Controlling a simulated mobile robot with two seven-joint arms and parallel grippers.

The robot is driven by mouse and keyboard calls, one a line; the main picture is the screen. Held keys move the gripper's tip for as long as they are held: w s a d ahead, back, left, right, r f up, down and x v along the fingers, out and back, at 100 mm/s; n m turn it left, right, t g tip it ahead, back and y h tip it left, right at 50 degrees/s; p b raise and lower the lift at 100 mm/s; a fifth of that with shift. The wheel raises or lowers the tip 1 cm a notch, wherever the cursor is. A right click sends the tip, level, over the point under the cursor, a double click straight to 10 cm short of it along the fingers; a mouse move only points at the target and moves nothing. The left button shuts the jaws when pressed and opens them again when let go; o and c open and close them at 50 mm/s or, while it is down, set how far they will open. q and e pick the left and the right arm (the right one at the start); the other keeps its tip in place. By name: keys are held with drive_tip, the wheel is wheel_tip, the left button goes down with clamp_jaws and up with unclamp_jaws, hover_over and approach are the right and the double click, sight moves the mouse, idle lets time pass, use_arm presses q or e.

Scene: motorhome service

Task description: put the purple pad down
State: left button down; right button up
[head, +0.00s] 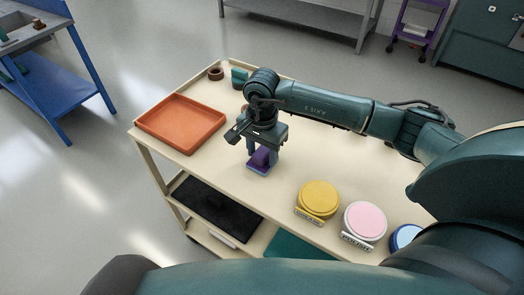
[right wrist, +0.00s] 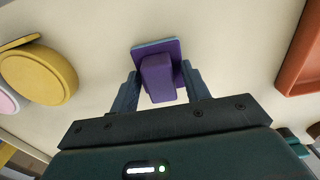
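The purple pad (head: 260,160) has a block-like handle on a flat plate with a blue edge. In the head view it appears to rest on the cream cart top (head: 222,178), upright, right of the orange tray. My right gripper (head: 262,158) points down over it. In the right wrist view the fingers of my right gripper (right wrist: 160,75) stand on both sides of the handle of the purple pad (right wrist: 159,80). A narrow gap shows on each side, so the gripper looks open around it. My left gripper is not in view.
An orange tray (head: 182,123) lies at the left of the cart. A yellow round pad (head: 318,198), a pink one (head: 364,220) and a partly hidden blue one (head: 402,237) line the near right side. A brown ring (head: 216,73) and a teal block (head: 239,77) sit at the far edge.

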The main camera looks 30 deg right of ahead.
sight(262, 151)
drive_tip(key=shift+o, duration=0.2)
wheel_tip(262, 151, up, 12)
drive_tip(key=b, duration=0.1)
drive_tip(key=shift+r+b, duration=0.2)
drive_tip(key=shift+b, duration=0.1)
idle(0.5)
